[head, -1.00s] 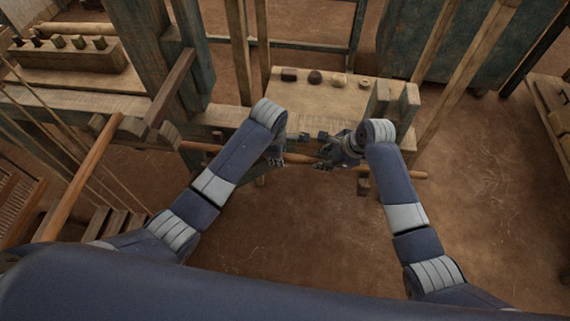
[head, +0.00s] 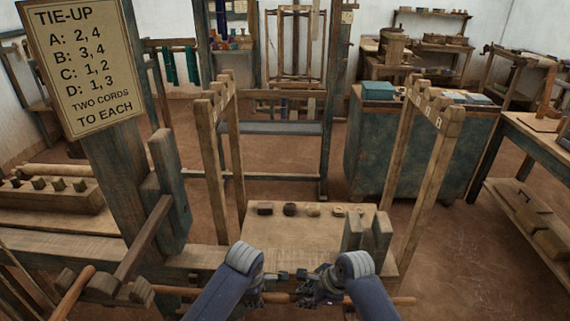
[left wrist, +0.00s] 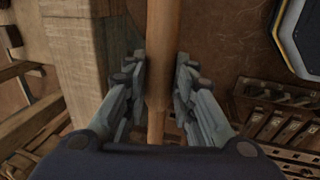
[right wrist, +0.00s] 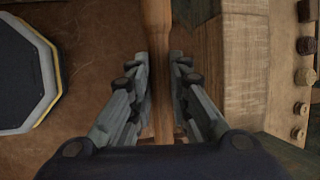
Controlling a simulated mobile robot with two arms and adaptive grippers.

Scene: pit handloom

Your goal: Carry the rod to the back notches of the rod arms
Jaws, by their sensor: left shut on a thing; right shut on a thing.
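The wooden rod (head: 400,301) lies level, left to right, low in the head view, in front of the bench. My left gripper (head: 268,290) and my right gripper (head: 312,290) are both shut on it near its middle, close together. The rod passes between the fingers in the left wrist view (left wrist: 158,40) and in the right wrist view (right wrist: 157,35). The left rod arm (head: 214,98) and the right rod arm (head: 436,105) are notched wooden bars on tall posts, beyond the rod and higher up. My arms hide part of the rod.
A bench (head: 285,235) with several small round pieces stands just beyond the rod. A thick post (head: 120,170) with a tie-up sign (head: 85,65) rises at the left. A short upright block (head: 365,240) stands at the bench's right. Open space lies between the rod arms.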

